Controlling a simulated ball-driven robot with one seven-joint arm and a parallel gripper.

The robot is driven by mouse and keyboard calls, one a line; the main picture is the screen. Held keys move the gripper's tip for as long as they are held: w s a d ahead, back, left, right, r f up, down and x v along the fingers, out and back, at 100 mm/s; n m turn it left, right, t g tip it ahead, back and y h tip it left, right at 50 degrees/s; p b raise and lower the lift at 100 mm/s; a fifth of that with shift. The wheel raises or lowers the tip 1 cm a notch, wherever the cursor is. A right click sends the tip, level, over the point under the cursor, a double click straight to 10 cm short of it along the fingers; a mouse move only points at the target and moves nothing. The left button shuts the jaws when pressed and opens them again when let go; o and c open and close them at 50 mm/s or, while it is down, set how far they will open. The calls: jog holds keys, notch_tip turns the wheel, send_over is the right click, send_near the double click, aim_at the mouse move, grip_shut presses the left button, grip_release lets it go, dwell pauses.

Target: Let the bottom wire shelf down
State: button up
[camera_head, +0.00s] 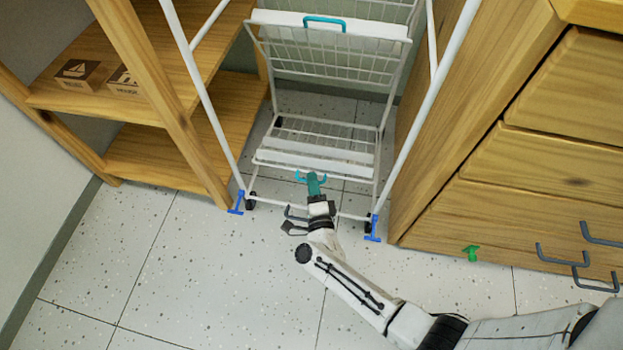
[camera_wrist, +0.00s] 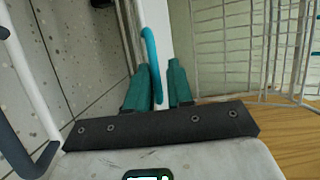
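The bottom wire shelf (camera_head: 316,147) is a white mesh shelf with a pale front bar, low in the rack near the floor. From above it looks roughly level, but its exact tilt is hard to tell. My gripper (camera_head: 311,177) is at the middle of its front edge. In the wrist view, a teal handle (camera_wrist: 149,45) runs along a white bar and passes between the teal fingers of my gripper (camera_wrist: 160,82). The fingers stand apart, with the handle close to the left finger and a gap toward the right one. Grip contact is not clear.
An upper wire shelf (camera_head: 330,62) has its own teal handle (camera_head: 324,22). White rack posts with blue feet (camera_head: 372,228) flank the shelf. A wooden shelf unit (camera_head: 183,115) stands left and wooden drawers (camera_head: 533,160) right. The floor in front is open.

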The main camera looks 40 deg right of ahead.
jog(key=s+a+f, duration=0.3)
jog(key=s+f, duration=0.1)
jog(key=s, duration=0.3)
jog(key=shift+s+a+f, duration=0.2)
jog(key=shift+a+f, duration=0.2)
dwell(0.6)
dwell(0.4)
jog(key=p+v, duration=0.1)
jog(key=v, duration=0.9)
jog(key=shift+s+a, duration=0.15)
jog(key=shift+s, duration=0.2)
